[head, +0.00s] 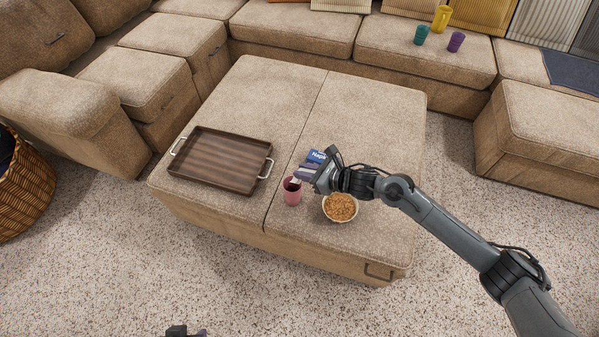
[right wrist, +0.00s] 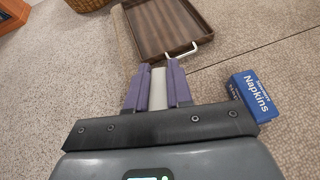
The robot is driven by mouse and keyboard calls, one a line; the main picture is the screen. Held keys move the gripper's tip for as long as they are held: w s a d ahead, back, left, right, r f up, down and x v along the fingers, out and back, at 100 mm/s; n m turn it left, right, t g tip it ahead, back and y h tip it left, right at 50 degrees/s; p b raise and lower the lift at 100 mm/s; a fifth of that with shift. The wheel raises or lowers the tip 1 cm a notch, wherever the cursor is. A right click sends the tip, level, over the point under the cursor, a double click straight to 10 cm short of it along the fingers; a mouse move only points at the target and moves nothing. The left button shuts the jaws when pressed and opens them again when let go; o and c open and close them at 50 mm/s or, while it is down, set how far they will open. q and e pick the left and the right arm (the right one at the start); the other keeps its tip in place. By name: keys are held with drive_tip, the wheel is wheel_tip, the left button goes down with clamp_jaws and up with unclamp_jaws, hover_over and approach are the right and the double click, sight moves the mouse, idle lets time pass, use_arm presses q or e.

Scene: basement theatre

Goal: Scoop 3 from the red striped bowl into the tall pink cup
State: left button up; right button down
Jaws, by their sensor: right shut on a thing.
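The tall pink cup (head: 292,196) stands on the ottoman. The bowl (head: 326,211), full of orange-brown bits (head: 341,207), stands just to its right; its red stripes are too small to make out. My right gripper (head: 299,175) is above and just behind the cup. Its purple fingers (right wrist: 157,86) are shut on a pale, narrow piece (right wrist: 158,79), which looks like a scoop handle. The scoop's working end cannot be made out, and the wrist view shows neither cup nor bowl. A small dark part at the bottom edge (head: 185,331) may be my left gripper; its fingers do not show.
A blue napkin box (head: 316,156) stands right behind my right gripper and also shows in the wrist view (right wrist: 257,97). A brown wooden tray (head: 221,184) lies left of the cup. The ottoman (head: 365,110) is clear at the back. Cups and a yellow pitcher (head: 441,18) stand on the sofa.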

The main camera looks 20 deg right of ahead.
drive_tip(key=s+d+t+y+b, duration=0.1)
drive_tip(key=b, duration=0.1)
drive_tip(key=s+d+t+y+b, duration=0.1)
drive_tip(key=b, duration=0.1)
drive_tip(key=s+d+t+y+b, duration=0.1)
drive_tip(key=t+b, duration=0.1)
drive_tip(key=b, duration=0.1)
drive_tip(key=shift+s+d+r+y, duration=0.15)
drive_tip(key=shift+s+r+y, duration=0.15)
drive_tip(key=shift+y, duration=0.1)
drive_tip(key=shift+s+d+r, duration=0.1)
drive_tip(key=shift+r, duration=0.25)
idle(0.5)
